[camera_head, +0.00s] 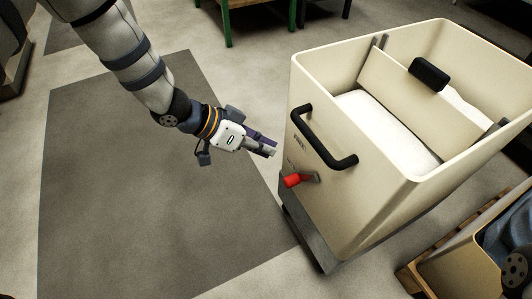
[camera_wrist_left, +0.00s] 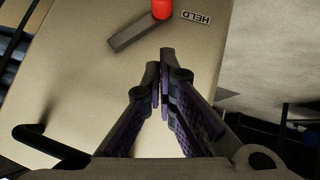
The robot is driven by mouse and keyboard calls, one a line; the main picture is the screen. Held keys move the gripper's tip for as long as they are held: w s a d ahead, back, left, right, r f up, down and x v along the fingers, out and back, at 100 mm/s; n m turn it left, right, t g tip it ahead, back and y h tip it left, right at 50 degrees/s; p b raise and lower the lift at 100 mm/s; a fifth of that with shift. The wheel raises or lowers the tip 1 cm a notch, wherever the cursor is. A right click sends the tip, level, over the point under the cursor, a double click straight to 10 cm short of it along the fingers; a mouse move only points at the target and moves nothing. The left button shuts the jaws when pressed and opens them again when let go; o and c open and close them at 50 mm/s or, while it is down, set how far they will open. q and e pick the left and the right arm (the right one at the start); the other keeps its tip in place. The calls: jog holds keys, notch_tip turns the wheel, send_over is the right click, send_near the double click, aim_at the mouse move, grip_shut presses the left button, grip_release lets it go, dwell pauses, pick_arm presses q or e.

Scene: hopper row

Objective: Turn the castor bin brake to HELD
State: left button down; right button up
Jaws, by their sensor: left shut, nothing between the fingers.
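The castor bin (camera_head: 350,205) is a tall cream box on a dark base. Its brake is a grey lever (camera_wrist_left: 140,30) with a red end (camera_head: 292,180), low on the side facing my left arm. In the left wrist view the red end (camera_wrist_left: 161,9) is at the top edge, partly cut off, beside an upside-down HELD label (camera_wrist_left: 196,18). The two look close but apart. My left gripper (camera_head: 274,152) is shut and empty, above and left of the red end in the head view. Its closed fingertips (camera_wrist_left: 166,54) appear clear of the lever. My right gripper is out of view.
A black handle (camera_head: 322,142) sticks out of the bin's side just above the brake. White material (camera_head: 385,130) lies inside the bin. A wooden pallet (camera_head: 413,280) with another cream bin (camera_head: 465,262) stands at lower right. The dark floor patch (camera_head: 130,200) to the left is clear.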

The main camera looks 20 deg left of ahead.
aim_at(293, 178)
pick_arm(q)
jog(key=shift+w+d+f+b, duration=0.35)
jog(key=shift+d+f, duration=0.4)
jog(key=shift+f, duration=0.55)
jog(key=shift+w+d+f+b, duration=0.2)
jog(key=shift+d+f+b, duration=0.2)
jog(key=shift+d+f, duration=0.65)
jog(key=shift+w+d+f+b, duration=0.3)
jog(key=shift+d+f+b, duration=0.15)
jog(key=shift+f, duration=1.1)
jog(key=shift+s+d+f, duration=0.2)
jog(key=shift+f, duration=0.45)
jog(key=shift+s+f, duration=0.15)
jog(key=shift+f, duration=0.1)
